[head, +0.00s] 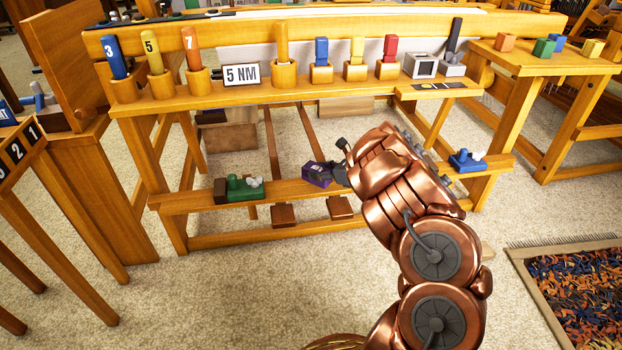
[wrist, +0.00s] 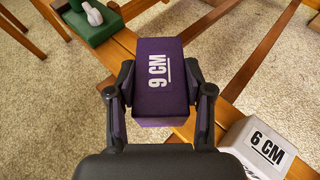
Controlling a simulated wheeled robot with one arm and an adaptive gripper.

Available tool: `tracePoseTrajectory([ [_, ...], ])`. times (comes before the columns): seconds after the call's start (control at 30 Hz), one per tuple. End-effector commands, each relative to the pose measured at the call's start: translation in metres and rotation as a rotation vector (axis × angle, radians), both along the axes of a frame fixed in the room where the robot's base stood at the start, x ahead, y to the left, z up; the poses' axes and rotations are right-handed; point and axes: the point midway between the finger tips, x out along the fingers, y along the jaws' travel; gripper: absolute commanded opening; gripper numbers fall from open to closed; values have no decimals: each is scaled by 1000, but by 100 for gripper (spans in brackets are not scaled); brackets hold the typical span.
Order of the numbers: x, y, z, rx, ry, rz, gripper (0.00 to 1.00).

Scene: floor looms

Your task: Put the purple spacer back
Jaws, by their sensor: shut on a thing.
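The purple spacer (wrist: 158,60), a block marked 9 CM, is between the two fingers of my gripper (wrist: 160,94) in the wrist view. The fingers press on its left and right sides. In the head view the purple spacer (head: 316,175) shows at the loom's lower rail (head: 285,189), just left of my gripper (head: 338,173). My arm comes in from the lower right and hides part of the rail. I cannot tell whether the spacer touches the rail.
A pale block marked 6 CM (wrist: 256,150) is close on the right. A green tool (head: 244,187) sits on the rail's left part, a blue one (head: 467,160) on its right. The upper shelf (head: 300,90) holds colored pieces in wooden holders and a 5 NM sign (head: 241,75).

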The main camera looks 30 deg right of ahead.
Motion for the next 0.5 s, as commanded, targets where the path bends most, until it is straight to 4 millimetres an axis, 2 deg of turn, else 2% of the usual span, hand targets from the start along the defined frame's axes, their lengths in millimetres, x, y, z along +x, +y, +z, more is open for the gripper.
tracePoseTrajectory([
  [0.1, 18, 7, -3, 2, -3, 4, 7],
  [0.4, 37, 13, -4, 2, -3, 6, 7],
  [0.5, 36, 12, -21, 3, 0, 3, 7],
])
